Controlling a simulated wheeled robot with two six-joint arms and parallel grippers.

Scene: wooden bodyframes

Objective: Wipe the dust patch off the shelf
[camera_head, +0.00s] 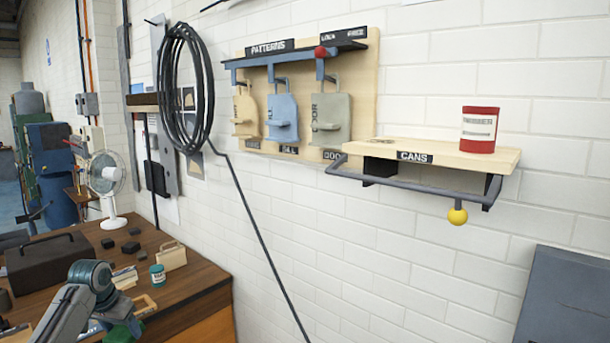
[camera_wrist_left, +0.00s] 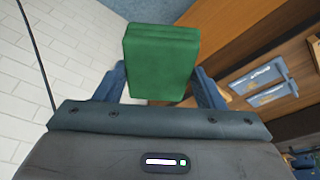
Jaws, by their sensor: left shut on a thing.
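The wooden shelf (camera_head: 440,151) labelled CANS is on the white brick wall at the right of the head view. A small grey patch (camera_head: 383,141) shows near its left end and looks like dust. My left gripper (camera_head: 122,322) is low over the wooden bench at the lower left, well below and left of the shelf. It is shut on a green block, likely a sponge (camera_wrist_left: 161,62), which sits between both fingers in the left wrist view. In the head view only part of the green block shows. My right gripper is not in view.
A red and white can (camera_head: 480,130) stands on the shelf's right part. A grey rail (camera_head: 415,187) with a yellow ball (camera_head: 457,216) runs along its front. A pattern board (camera_head: 300,95) and coiled hose (camera_head: 185,90) hang to the left. The bench (camera_head: 190,275) holds several objects.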

